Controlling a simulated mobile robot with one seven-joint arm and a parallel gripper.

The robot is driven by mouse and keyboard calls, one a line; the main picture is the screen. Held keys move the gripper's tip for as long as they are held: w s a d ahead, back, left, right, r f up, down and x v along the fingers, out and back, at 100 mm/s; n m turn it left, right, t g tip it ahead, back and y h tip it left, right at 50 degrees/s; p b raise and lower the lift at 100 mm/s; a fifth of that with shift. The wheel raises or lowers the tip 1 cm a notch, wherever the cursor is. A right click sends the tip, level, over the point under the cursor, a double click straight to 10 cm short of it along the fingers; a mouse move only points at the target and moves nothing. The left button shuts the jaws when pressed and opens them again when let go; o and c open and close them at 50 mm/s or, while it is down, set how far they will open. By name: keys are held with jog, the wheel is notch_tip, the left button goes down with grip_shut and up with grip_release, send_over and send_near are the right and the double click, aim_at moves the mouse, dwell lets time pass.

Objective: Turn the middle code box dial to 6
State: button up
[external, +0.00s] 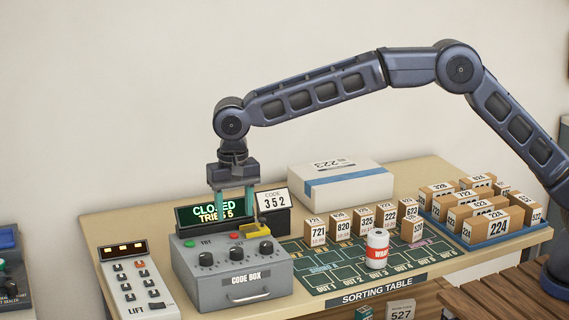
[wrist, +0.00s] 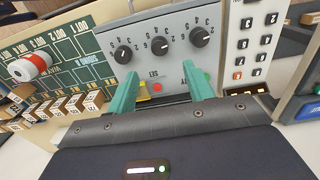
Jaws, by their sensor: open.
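The grey code box (external: 232,286) stands on the table with three black dials on its sloped top. Its middle dial (external: 237,253) also shows in the wrist view (wrist: 160,45), between numbers; its setting is too small to read surely. My gripper (external: 232,208) is open and empty, pointing down above the back of the code box. In the wrist view its teal fingers (wrist: 163,84) stand apart, with the middle dial beyond the gap between their tips. They partly hide the display (external: 207,212), which reads CLOSED, TRIES 5.
The box top also bears a green button (external: 190,243), a red button (external: 234,235) and a yellow part (external: 255,231). The lift panel (external: 136,283) stands left. A red-and-white roll (external: 377,252) and several numbered parcels stand right. A white carton (external: 340,184) lies behind.

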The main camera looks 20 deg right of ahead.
aim_at(236, 249)
notch_tip(236, 249, down, 10)
jog(key=shift+f, duration=0.1)
dwell(0.4)
jog(key=c, duration=1)
